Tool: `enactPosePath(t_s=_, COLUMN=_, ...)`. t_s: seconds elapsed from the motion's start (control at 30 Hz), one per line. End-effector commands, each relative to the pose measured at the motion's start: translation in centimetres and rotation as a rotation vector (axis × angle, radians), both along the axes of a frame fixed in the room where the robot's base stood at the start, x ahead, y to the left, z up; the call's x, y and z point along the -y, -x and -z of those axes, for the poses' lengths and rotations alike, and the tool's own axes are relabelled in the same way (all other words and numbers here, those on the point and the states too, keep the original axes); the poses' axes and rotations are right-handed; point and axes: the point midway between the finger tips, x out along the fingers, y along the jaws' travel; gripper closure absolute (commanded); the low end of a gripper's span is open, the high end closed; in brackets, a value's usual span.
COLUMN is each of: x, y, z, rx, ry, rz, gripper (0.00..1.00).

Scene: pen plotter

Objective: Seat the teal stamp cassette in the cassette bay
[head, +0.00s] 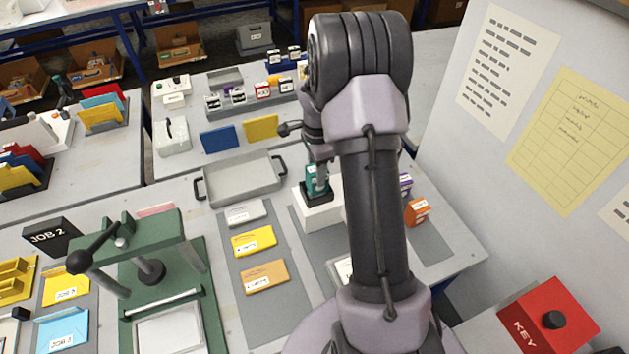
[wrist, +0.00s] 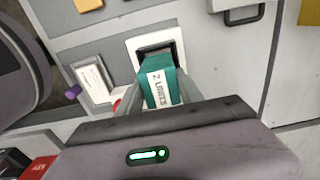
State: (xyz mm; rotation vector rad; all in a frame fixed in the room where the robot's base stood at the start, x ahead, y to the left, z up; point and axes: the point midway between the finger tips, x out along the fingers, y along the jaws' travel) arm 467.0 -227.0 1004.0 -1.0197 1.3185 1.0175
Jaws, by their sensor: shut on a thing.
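The teal stamp cassette (head: 315,181) is upright in my gripper (head: 319,172), which is shut on it. The cassette bay is a white block (head: 322,216) with a black-rimmed opening (head: 317,196). The cassette's lower end is at this opening; I cannot tell how far inside it is. In the wrist view the teal cassette (wrist: 161,84), with a white label, lies between the fingers of my gripper (wrist: 162,98). Its far end overlaps the black rim (wrist: 156,48) of the bay, whose inside is partly hidden.
A grey tray (head: 243,182) with black handles stands left of the bay. Purple (head: 405,184) and orange (head: 417,211) cassettes stand to the right. A green press (head: 153,245) and several envelopes are at the front left. A red KEY box (head: 548,320) is at the lower right.

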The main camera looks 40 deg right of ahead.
Motion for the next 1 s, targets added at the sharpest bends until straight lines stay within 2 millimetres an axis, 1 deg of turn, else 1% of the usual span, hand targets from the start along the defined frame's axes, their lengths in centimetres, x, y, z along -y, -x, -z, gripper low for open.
enactPosePath(t_s=0.1, x=-0.1, y=0.1, z=2.3, rx=-0.003, ry=-0.001, rz=-0.001, gripper=0.99)
enactPosePath(t_s=0.17, x=-0.1, y=0.1, z=3.4, rx=-0.003, ry=-0.002, rz=-0.001, gripper=0.99)
enactPosePath(t_s=0.37, x=0.0, y=0.0, z=3.3, rx=0.0, ry=0.0, rz=-0.001, gripper=0.99)
enactPosePath(t_s=0.5, x=-0.1, y=0.0, z=3.8, rx=0.0, ry=0.0, rz=-0.002, gripper=0.99)
enactPosePath(t_s=0.53, x=-0.1, y=0.0, z=3.8, rx=-0.001, ry=0.0, rz=-0.002, gripper=0.55)
enactPosePath(t_s=0.63, x=-0.1, y=0.0, z=3.7, rx=0.0, ry=0.0, rz=-0.002, gripper=0.35)
enactPosePath(t_s=0.9, x=-0.1, y=0.0, z=3.6, rx=0.0, ry=0.0, rz=-0.002, gripper=0.35)
enactPosePath(t_s=0.97, x=-0.1, y=0.0, z=3.3, rx=0.0, ry=0.0, rz=-0.002, gripper=0.35)
enactPosePath(t_s=1.0, x=0.0, y=0.0, z=2.8, rx=0.001, ry=0.0, rz=-0.002, gripper=0.35)
